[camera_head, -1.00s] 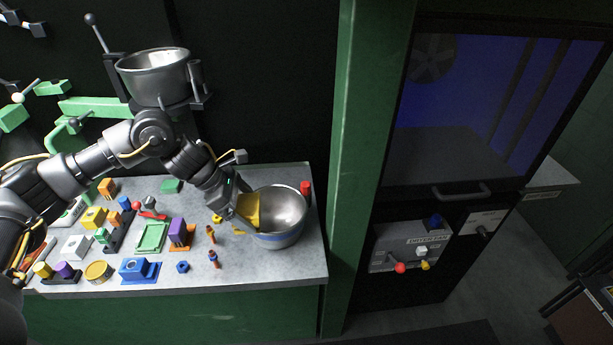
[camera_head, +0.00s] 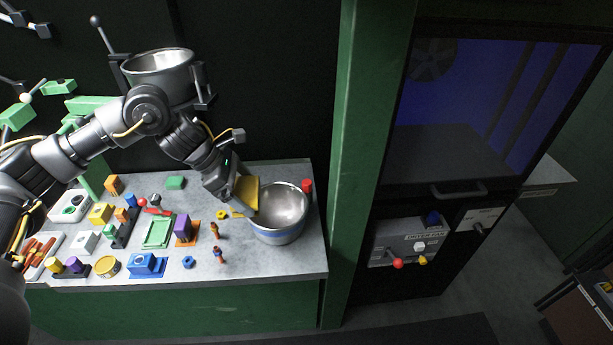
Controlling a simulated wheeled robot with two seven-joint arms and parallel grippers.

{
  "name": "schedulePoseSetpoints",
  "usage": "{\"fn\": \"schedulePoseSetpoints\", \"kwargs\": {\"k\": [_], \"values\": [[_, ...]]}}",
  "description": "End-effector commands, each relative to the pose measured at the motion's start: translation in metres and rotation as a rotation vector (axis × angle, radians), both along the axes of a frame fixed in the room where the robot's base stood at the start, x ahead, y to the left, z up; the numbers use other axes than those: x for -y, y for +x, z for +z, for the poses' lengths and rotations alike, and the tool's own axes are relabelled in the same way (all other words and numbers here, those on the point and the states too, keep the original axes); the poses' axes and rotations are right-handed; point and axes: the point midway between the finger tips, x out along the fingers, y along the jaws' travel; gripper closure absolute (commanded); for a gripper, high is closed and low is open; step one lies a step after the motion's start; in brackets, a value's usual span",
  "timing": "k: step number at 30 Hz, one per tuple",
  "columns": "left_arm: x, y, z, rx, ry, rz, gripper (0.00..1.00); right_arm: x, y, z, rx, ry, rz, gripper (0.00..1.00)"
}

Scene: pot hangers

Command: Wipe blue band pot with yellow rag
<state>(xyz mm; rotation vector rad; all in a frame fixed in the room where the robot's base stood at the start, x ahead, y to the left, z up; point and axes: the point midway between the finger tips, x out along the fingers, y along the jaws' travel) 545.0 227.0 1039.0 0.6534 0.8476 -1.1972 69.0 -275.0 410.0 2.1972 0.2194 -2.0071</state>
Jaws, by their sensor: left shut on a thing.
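The blue band pot (camera_head: 283,224) is a silver bowl-shaped pot with a blue band, standing upright on the grey counter near its right end. My left gripper (camera_head: 242,196) is shut on the yellow rag (camera_head: 247,191). The rag is at the pot's left rim and partly covers it; whether it touches the rim I cannot tell. A second silver pot (camera_head: 158,64) sits higher up in a dark hanger at the upper left. My right gripper is not in view.
The counter (camera_head: 215,267) left of the pot holds several coloured blocks, a green tray (camera_head: 159,231), small figures (camera_head: 218,254) and a yellow tin (camera_head: 106,266). A green post (camera_head: 352,170) rises to the right.

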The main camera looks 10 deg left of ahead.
Motion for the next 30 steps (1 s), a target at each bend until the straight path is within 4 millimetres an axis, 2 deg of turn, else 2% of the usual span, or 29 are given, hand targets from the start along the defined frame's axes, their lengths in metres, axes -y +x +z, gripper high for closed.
{"fn": "schedulePoseSetpoints", "kwargs": {"k": [8,24,30], "values": [[0.000,0.000,0.006,0.002,-0.001,0.000,0.39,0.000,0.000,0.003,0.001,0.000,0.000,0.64],[0.000,0.000,0.052,0.002,-0.001,0.000,0.39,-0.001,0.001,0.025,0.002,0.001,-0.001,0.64],[0.000,0.000,0.061,0.000,0.000,0.000,0.39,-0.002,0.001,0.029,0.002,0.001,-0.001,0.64]]}}
